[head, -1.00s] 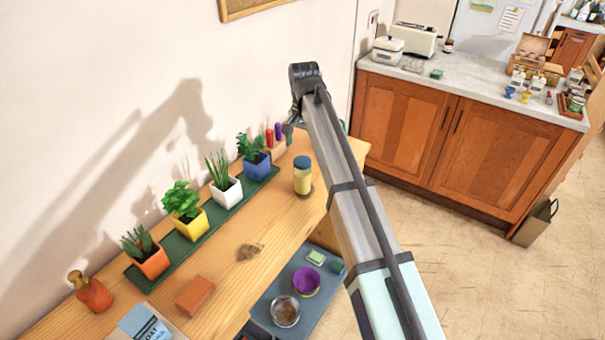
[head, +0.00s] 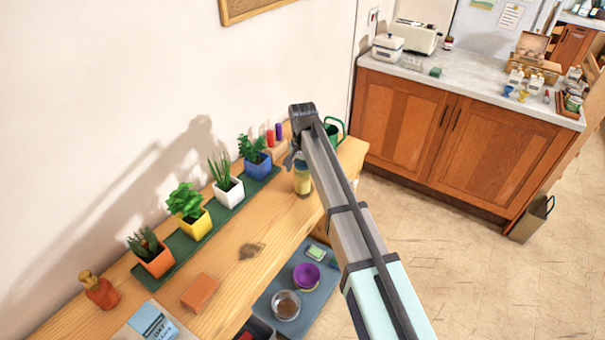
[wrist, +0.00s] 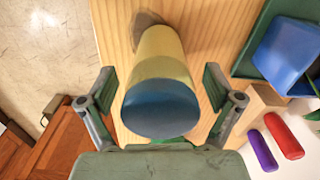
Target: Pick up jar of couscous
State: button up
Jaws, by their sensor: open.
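The jar of couscous (head: 303,182) stands upright on the wooden table, pale yellow with a blue lid. In the head view its upper part is hidden behind my gripper (head: 293,160). In the wrist view the jar's blue lid (wrist: 160,107) faces the camera, and its yellow body runs away toward the table. My gripper (wrist: 160,95) is open, with one finger on each side of the jar. Gaps show between the fingers and the jar, so it is not held.
A green tray (head: 180,247) with several potted plants lies along the wall. A blue pot (wrist: 290,52) and red and purple cylinders (wrist: 283,136) are close by the gripper. A green watering can (head: 334,131) stands behind the arm. Bare tabletop (head: 225,262) lies toward the front.

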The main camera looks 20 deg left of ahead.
jog(key=shift+f, duration=0.2)
jog(key=c, duration=1.6)
jog(key=shift+r, duration=0.15)
